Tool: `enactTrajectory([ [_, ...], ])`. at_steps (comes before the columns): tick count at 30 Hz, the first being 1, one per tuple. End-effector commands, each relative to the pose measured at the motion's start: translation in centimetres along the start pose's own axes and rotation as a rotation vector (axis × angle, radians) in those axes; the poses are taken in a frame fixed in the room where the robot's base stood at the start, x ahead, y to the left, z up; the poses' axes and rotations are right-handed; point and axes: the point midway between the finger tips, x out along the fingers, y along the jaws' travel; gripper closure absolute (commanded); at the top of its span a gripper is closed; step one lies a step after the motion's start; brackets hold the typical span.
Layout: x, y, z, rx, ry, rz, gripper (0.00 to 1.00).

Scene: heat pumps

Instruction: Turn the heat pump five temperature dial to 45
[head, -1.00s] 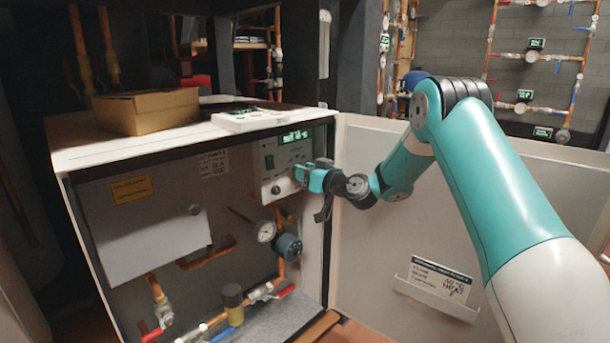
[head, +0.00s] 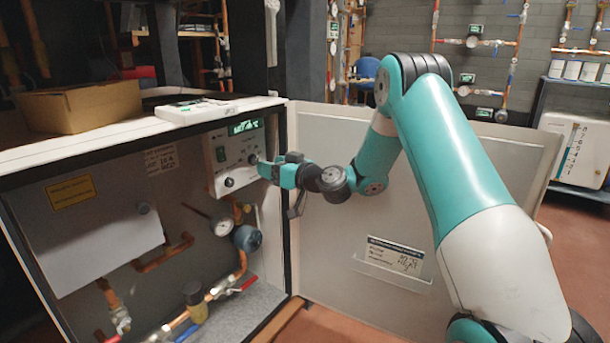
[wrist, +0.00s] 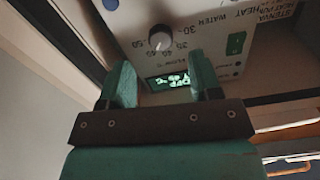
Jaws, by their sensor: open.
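The heat pump's white control panel (head: 236,160) has a lit green display (head: 245,126) at its top. In the head view my gripper (head: 266,169) is close to the panel.
A green switch (wrist: 235,43) is beside the dial, and a lower knob (head: 230,182) is on the panel. The open cabinet door (head: 335,240) stands behind my arm. A gauge (head: 222,226) and pipes are below; a cardboard box (head: 80,105) sits on top.

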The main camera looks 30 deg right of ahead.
Motion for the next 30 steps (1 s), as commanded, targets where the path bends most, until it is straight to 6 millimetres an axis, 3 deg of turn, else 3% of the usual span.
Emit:
enactTrajectory([
  [3,-3.4,0.2,0.1,0.005,-0.002,0.006,0.42],
  [11,-9.7,0.2,0.2,0.001,0.002,0.006,0.42],
  [18,-11.6,0.1,0.3,-0.002,0.002,0.003,0.42],
  [30,-11.9,0.0,0.0,-0.001,0.000,0.000,0.42],
])
